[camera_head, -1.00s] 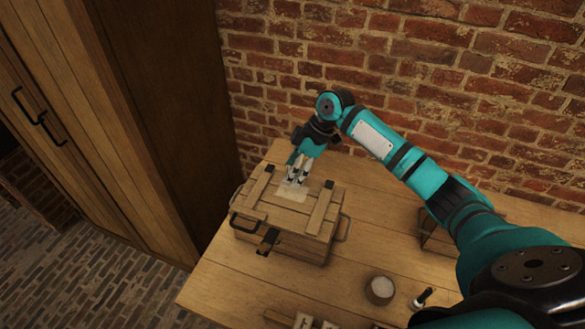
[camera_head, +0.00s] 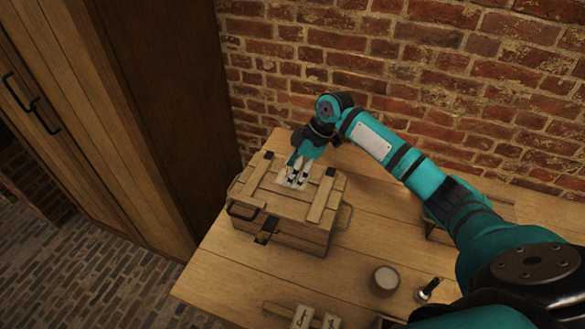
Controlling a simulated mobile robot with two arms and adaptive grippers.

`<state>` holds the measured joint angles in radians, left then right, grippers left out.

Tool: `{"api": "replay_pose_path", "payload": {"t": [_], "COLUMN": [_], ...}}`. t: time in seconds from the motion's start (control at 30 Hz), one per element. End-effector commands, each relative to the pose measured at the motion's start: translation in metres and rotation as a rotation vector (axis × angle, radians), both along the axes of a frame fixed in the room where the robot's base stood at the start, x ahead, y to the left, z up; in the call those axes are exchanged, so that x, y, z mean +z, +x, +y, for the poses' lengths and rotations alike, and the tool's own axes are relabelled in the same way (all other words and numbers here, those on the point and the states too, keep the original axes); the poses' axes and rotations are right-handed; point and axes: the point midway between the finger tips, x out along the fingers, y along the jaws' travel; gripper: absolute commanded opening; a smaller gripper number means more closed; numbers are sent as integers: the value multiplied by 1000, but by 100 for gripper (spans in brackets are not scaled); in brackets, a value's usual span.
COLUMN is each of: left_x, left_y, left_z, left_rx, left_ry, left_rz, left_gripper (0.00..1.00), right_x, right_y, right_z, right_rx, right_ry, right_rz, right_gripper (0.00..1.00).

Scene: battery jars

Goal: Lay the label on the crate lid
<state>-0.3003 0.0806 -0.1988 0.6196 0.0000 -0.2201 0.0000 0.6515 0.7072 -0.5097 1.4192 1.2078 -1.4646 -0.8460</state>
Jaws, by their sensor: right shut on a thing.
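The wooden crate (camera_head: 275,230) stands on the table with its lid (camera_head: 262,197) closed. The lid has two cross battens and dark metal corners. My right gripper (camera_head: 295,177) is over the back middle of the lid, pointing down, and is shut on the label (camera_head: 302,184). The label is a small pale piece between the battens, partly hidden by the fingers. It looks close to the lid; I cannot tell whether it touches. My left gripper is not in view.
A round pale-topped jar (camera_head: 385,281) and a small dark object with a pale end (camera_head: 428,290) stand on the table (camera_head: 225,268) right of the crate. Wooden pieces (camera_head: 303,318) lie at the front. A brick wall (camera_head: 450,70) rises behind.

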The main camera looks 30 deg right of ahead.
Motion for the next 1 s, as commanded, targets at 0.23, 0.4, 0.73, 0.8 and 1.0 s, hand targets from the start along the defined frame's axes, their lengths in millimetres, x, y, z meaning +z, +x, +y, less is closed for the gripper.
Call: {"api": "replay_pose_path", "payload": {"t": [0.23, 0.4, 0.73, 0.8, 1.0], "left_x": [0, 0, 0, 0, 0], "left_y": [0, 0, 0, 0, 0], "left_z": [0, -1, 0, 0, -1], "left_rx": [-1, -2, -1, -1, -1], "left_ry": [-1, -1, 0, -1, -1], "left_rz": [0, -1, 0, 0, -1], "left_gripper": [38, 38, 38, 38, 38], "right_x": [0, 0, 14, 26, 65], "right_y": [0, 0, -2, -4, -11], "right_z": [0, 0, -7, -12, -29], "right_rx": [0, 0, 0, 0, -1], "right_ry": [0, 0, -2, -2, -3], "right_rz": [0, 0, -2, -4, -4], "right_gripper": [76, 84, 84, 84, 84]}}
